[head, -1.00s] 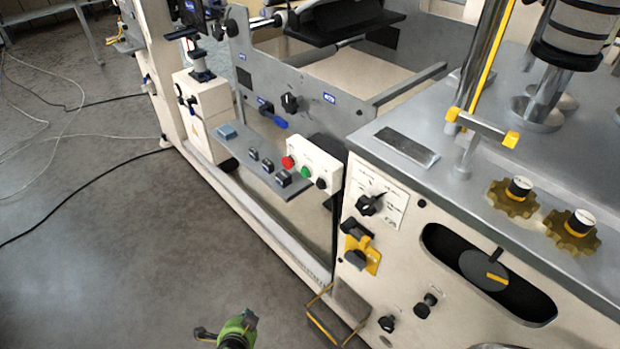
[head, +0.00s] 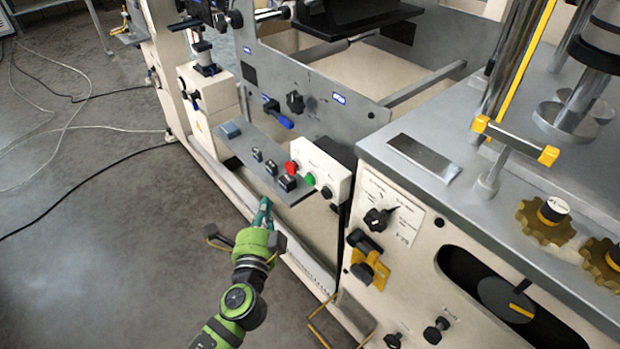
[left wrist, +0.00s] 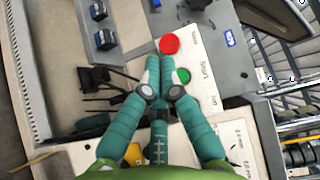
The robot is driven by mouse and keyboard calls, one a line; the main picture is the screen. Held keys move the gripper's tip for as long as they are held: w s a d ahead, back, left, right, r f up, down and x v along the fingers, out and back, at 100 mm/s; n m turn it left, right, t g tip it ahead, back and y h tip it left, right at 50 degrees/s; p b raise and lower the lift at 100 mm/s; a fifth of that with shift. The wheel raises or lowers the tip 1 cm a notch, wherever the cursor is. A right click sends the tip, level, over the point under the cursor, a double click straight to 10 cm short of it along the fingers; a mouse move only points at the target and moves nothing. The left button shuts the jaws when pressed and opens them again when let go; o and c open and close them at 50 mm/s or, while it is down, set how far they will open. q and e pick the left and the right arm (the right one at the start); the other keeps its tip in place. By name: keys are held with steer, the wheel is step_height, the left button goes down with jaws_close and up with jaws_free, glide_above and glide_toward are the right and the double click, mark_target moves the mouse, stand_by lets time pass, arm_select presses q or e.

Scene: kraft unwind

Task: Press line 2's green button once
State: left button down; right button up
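The green button (head: 310,179) sits between a red button (head: 291,168) and a black knob (head: 327,192) on a white control box (head: 338,181). No line number is readable. My left gripper (head: 264,203) is below and left of the box, apart from it in the head view. In the left wrist view the green button (left wrist: 183,76) lies just right of the right fingertip, and the red button (left wrist: 169,44) lies beyond the tips. The fingertips (left wrist: 164,66) are close together with nothing held; whether they are fully shut is unclear. My right gripper is out of view.
A grey shelf (head: 258,165) with several dark switches runs beside the box. A cream cabinet (head: 420,270) with knobs stands to the right. A blue-handled lever (head: 279,115) juts from the panel behind. The floor (head: 110,250) to the left is clear apart from cables.

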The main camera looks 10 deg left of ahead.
mark_target(311, 179)
arm_select(q)
steer(key=w+d+b, duration=0.1)
steer(key=w+d, duration=0.4)
steer(key=w, duration=0.2)
steer(key=shift+d, duration=0.25)
stand_by(0.3)
stand_by(1.4)
steer(key=shift+w+d+f+b, duration=0.1)
steer(key=shift+w+d+b, duration=0.15)
steer(key=shift+w+b, duration=0.05)
steer(key=shift+w+d, duration=0.25)
steer(key=shift+w, duration=0.1)
stand_by(0.9)
steer(key=shift+s, duration=0.1)
steer(key=shift+s+a, duration=0.55)
steer(key=shift+s, duration=0.05)
steer(key=shift+s, duration=0.1)
